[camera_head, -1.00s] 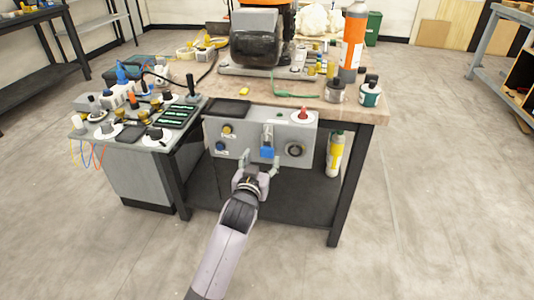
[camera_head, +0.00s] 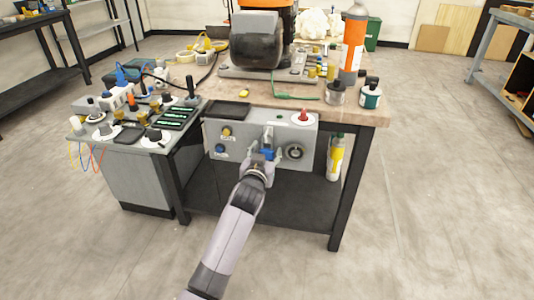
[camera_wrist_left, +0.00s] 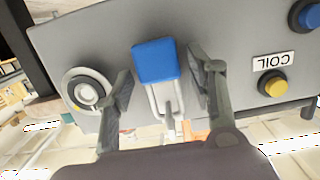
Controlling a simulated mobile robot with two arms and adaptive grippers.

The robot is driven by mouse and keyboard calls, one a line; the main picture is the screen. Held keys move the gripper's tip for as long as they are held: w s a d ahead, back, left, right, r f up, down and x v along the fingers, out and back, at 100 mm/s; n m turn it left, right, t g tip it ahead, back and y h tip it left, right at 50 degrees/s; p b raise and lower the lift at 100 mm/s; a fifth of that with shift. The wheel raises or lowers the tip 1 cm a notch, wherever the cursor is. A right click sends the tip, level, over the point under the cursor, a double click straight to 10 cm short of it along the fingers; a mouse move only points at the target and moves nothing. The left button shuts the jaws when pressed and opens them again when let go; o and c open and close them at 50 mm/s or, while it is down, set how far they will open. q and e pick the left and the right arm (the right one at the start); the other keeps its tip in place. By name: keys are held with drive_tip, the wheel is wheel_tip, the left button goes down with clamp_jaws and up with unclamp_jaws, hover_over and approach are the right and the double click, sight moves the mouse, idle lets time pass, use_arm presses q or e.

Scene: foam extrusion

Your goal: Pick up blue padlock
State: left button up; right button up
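The blue padlock (camera_head: 267,154) hangs by its silver shackle on the front of the grey control panel (camera_head: 248,125). In the left wrist view the padlock (camera_wrist_left: 155,62) shows its blue body, with the shackle pointing toward the bottom of the picture. My left gripper (camera_head: 264,158) is at the panel front, around the padlock. In the wrist view its two fingers (camera_wrist_left: 160,80) are spread, one on each side of the padlock, with gaps to both sides. The head view shows the padlock partly covered by the gripper. My right gripper is not in view.
A round black knob (camera_head: 294,152) sits right of the padlock; yellow (camera_head: 227,131) and blue (camera_head: 221,149) buttons sit left. A red button (camera_head: 303,116) is on top. A side console (camera_head: 140,125) stands left. Bottles and a can crowd the tabletop's right.

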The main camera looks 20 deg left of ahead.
use_arm(q)
drive_tip(key=c, duration=1)
drive_tip(key=shift+r, duration=0.1)
drive_tip(key=shift+c, duration=0.2)
